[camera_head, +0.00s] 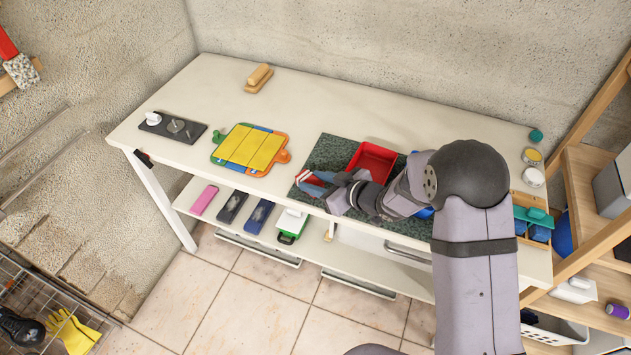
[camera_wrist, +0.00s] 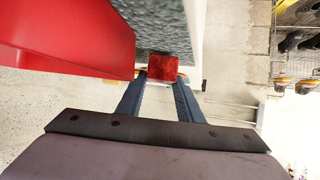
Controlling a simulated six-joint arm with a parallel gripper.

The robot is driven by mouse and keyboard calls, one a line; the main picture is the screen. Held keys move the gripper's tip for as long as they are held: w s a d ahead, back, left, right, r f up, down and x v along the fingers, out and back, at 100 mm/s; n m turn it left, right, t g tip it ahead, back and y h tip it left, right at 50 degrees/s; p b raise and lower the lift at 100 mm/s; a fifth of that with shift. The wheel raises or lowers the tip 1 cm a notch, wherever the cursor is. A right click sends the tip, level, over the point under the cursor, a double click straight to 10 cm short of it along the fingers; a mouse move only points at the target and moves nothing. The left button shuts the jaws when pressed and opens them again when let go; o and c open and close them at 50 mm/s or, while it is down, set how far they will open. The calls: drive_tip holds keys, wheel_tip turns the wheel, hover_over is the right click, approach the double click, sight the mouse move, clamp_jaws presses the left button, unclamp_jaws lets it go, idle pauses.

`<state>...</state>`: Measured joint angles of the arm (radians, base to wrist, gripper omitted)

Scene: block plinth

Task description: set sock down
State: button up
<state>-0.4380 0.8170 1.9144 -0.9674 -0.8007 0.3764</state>
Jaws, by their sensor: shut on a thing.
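My gripper (camera_head: 312,183) is over the left part of a dark green speckled mat (camera_head: 332,152) on the white table. Its two blue fingers are shut on a small red block (camera_wrist: 162,68), which shows between the fingertips in the wrist view. The block looks hard and square, not like a sock. In the head view only a bit of red shows at the fingertips. I cannot tell whether the block touches the mat. A red open tray (camera_head: 371,160) stands on the mat just right of the gripper; its wall (camera_wrist: 75,35) fills the wrist view's upper left.
A yellow board (camera_head: 250,148) lies left of the mat, and a dark tray (camera_head: 172,127) farther left. A wooden brush (camera_head: 259,77) lies at the back. A teal-and-wood box (camera_head: 533,222) and small round items stand at the right. The table's back middle is clear.

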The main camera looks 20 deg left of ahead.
drive_tip(key=shift+f, duration=0.25)
drive_tip(key=o, duration=1.1)
drive_tip(key=shift+r, duration=0.15)
drive_tip(key=b+v, duration=0.2)
drive_tip(key=v, duration=1)
drive_tip(key=shift+o, duration=1.4)
